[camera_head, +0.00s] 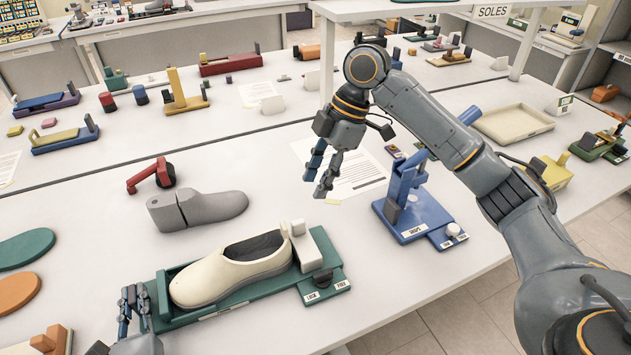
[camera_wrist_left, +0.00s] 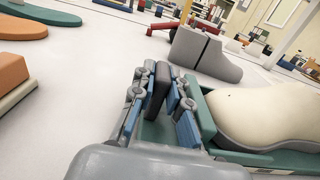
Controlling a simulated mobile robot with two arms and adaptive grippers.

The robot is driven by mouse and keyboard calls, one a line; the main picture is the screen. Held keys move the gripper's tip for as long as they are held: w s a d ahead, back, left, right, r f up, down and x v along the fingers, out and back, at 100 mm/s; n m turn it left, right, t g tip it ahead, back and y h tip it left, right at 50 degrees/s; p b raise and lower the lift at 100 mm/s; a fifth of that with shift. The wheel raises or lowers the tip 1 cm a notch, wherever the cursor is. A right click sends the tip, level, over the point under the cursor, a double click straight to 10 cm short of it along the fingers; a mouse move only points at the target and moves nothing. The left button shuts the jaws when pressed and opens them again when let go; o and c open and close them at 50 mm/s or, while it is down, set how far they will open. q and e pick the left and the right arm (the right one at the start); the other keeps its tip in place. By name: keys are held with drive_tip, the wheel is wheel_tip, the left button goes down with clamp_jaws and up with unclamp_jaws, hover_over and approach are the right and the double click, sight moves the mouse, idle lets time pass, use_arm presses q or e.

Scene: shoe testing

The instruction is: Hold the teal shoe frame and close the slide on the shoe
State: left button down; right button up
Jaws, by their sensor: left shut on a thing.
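The teal shoe frame (camera_head: 216,312) lies at the front of the table with a cream shoe (camera_head: 228,272) in it. The shoe also shows in the left wrist view (camera_wrist_left: 265,115). At the frame's right end, a white slide block (camera_head: 318,252) stands beside the shoe's heel, with a dark knob (camera_head: 322,278) on a labelled plate. Their exact contact is unclear. My left gripper (camera_head: 134,303) is shut at the frame's left end; in the left wrist view a dark grip piece (camera_wrist_left: 157,90) shows between its fingers. My right gripper (camera_head: 321,172) hangs above the table behind the slide, fingers apart and empty.
A grey shoe last (camera_head: 198,210) and a red clamp (camera_head: 152,177) lie behind the frame. A blue fixture (camera_head: 412,210) stands to the right, near a paper sheet (camera_head: 345,172). Teal and orange soles (camera_head: 18,291) lie at the left. Table around the slide is mostly clear.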

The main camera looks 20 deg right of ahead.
use_arm(q)
drive_tip(key=c, duration=1.3)
unclamp_jaws()
drive_tip(key=shift+o, duration=0.2)
drive_tip(key=shift+r, duration=0.15)
